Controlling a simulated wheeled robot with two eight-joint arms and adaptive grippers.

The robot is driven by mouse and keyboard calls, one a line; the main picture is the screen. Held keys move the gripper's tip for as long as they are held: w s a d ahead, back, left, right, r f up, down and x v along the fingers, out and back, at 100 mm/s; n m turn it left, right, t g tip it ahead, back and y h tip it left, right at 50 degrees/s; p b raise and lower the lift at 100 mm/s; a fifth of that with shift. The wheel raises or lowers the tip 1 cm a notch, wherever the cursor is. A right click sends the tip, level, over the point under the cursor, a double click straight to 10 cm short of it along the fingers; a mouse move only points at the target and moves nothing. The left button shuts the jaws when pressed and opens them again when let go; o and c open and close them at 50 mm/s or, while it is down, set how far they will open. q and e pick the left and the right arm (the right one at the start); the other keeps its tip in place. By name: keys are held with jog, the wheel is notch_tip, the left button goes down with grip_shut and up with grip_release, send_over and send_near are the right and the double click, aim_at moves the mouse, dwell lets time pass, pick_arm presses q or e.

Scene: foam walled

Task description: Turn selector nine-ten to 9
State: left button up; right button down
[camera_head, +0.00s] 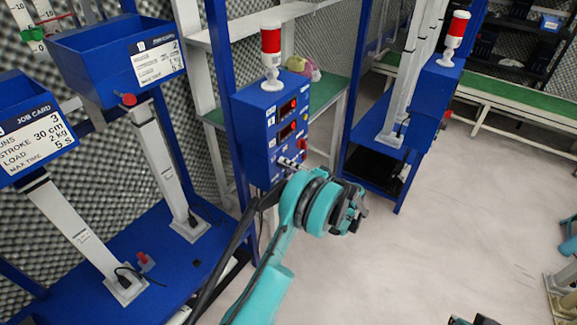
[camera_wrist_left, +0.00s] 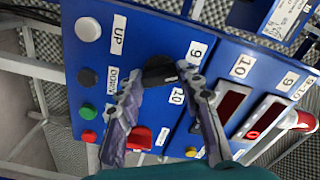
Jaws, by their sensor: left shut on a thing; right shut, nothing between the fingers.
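The selector nine-ten is a black knob (camera_wrist_left: 157,72) on a blue control panel, with a "9" label (camera_wrist_left: 197,49) and a "10" label (camera_wrist_left: 178,95) beside it. My left gripper (camera_wrist_left: 160,74) is shut on this knob, one finger on each side. The knob's pointer direction is hard to tell. In the head view my left gripper (camera_head: 290,164) reaches the lower front of the blue control box (camera_head: 258,115); the knob is hidden there. My right gripper (camera_head: 472,320) shows only as dark tips at the bottom edge, shut and empty, away from the panel.
In the left wrist view, white (camera_wrist_left: 88,29), green (camera_wrist_left: 88,111) and red (camera_wrist_left: 139,139) controls sit close to the fingers. Two red displays (camera_wrist_left: 230,104) are to the right. A red-white lamp (camera_head: 271,55) tops the box. The pale floor (camera_head: 430,220) is clear.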

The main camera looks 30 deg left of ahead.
pick_arm(q)
jog(key=shift+n, duration=0.3)
jog(key=o, duration=1.2)
jog(key=shift+c, duration=0.2)
jog(key=s+d, duration=0.1)
jog(key=d, duration=1.1)
